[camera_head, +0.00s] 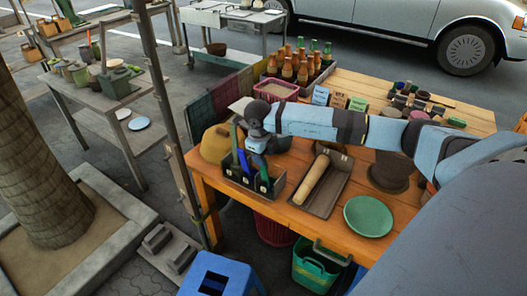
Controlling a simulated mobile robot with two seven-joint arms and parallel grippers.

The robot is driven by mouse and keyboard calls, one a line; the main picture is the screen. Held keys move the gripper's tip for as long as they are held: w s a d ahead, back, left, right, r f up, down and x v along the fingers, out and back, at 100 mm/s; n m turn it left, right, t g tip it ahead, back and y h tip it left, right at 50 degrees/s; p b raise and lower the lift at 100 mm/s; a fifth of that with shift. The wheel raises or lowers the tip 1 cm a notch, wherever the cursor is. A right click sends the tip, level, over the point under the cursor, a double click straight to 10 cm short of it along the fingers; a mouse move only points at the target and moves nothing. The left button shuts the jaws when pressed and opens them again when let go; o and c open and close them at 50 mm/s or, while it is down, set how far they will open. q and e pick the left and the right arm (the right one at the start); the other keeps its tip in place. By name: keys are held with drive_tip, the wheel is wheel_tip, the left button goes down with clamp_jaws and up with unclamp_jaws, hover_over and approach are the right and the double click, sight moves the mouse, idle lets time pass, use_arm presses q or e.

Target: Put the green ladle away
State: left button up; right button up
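A green ladle (234,143) stands nearly upright in the left part of a dark divided holder (236,184) at the table's left front corner. Its lower end is hidden inside the holder. My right gripper (256,158) is just right of the ladle, above the holder's middle and right part. Its fingers are small and partly hidden, so I cannot tell whether they are open or touch anything. My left gripper is out of view.
A blue utensil (244,163) stands beside the ladle in the holder. A tray with a rolling pin (312,180), a green plate (368,216) and a yellow dome (215,146) are nearby. Bottles (300,62) stand behind. A pole (172,115) rises left of the table.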

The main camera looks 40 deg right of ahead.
wheel_tip(320, 180, up, 13)
drive_tip(key=a+b, duration=0.1)
drive_tip(key=a, duration=0.1)
drive_tip(key=s+a+f+n+y, duration=0.1)
drive_tip(key=s+a+f+y, duration=0.15)
drive_tip(key=a, duration=0.35)
drive_tip(key=s+a+f+g+y+p, duration=0.1)
drive_tip(key=a+f+y, duration=0.1)
drive_tip(key=a+y, duration=0.3)
drive_tip(key=s+a+f+n+y, duration=0.1)
drive_tip(key=s+a+f+y, duration=0.15)
drive_tip(key=a, duration=0.45)
drive_tip(key=s+a+r+m+t+y+p, duration=0.1)
drive_tip(key=s+a+r+m+t+y, duration=0.15)
drive_tip(key=a+m+y, duration=0.3)
drive_tip(key=s+a+r+m+t+y+p, duration=0.1)
drive_tip(key=s+a+m+t+y+p, duration=0.1)
drive_tip(key=a+m+t+y, duration=0.4)
drive_tip(key=s+d+f+m+t+h+p, duration=0.1)
drive_tip(key=s+d+f+m+h, duration=0.2)
drive_tip(key=s+f+m+h, duration=0.4)
drive_tip(key=s+d+f+m+t+h+p, duration=0.1)
drive_tip(key=s+f+m+h, duration=0.6)
drive_tip(key=m, duration=1.2)
wheel_tip(320, 180, down, 7)
drive_tip(key=d+t+h, duration=0.1)
drive_tip(key=d+h, duration=0.1)
drive_tip(key=h, duration=0.1)
drive_tip(key=shift+d+r+m, duration=0.2)
drive_tip(key=shift+d+m, duration=0.15)
